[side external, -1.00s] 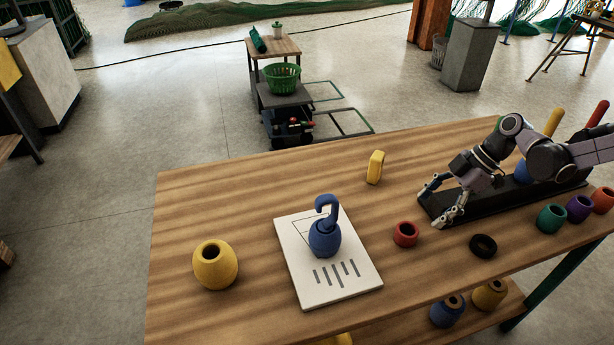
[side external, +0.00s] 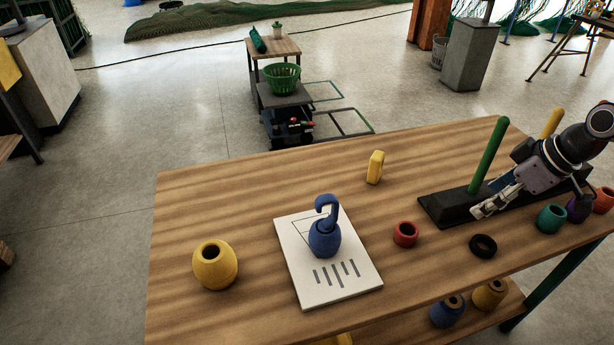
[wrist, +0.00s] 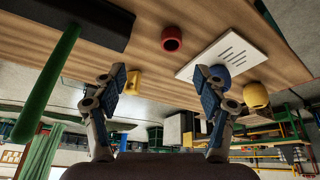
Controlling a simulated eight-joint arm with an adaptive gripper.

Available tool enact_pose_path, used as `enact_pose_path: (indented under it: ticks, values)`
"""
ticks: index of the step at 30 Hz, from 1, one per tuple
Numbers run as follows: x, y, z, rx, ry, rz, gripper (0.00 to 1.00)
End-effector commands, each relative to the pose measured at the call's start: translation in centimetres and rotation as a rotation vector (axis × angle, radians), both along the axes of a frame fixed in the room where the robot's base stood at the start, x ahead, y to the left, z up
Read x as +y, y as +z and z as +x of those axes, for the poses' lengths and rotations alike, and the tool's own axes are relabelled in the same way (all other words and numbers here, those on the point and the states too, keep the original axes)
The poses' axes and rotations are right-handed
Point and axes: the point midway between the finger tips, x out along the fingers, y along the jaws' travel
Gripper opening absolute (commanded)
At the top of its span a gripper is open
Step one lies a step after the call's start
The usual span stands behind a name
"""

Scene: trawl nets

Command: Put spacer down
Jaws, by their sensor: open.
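A black ring (side external: 483,245), which may be the spacer, lies flat on the wooden table in front of the black rack, apart from my gripper. My gripper (side external: 497,195) is over the front of the rack (side external: 446,206), right of its upright green peg (side external: 488,155). In the wrist view my gripper (wrist: 160,82) has its two fingers wide apart with nothing between them. The green peg (wrist: 48,85) also shows in the wrist view, left of the fingers. The black ring is not seen in the wrist view.
A red ring (side external: 405,234), a yellow block (side external: 375,167), a white board (side external: 350,280) with a blue hooked float (side external: 325,240), and a yellow float (side external: 215,266) stand on the table. A teal float (side external: 551,218) is at the right.

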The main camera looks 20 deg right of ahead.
Motion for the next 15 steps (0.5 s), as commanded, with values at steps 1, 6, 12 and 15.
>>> enact_pose_path:
  ticks: [1, 6, 12, 15]
  values:
    - [-0.1, 0.3, -1.1, -0.015, -0.060, 0.001, 0.72]
    - [-1.0, 0.9, -3.6, -0.083, -0.274, 0.026, 0.72]
    - [-1.8, 1.0, -5.3, -0.152, -0.443, 0.069, 0.72]
    - [-1.9, 1.0, -5.7, -0.171, -0.483, 0.083, 0.72]
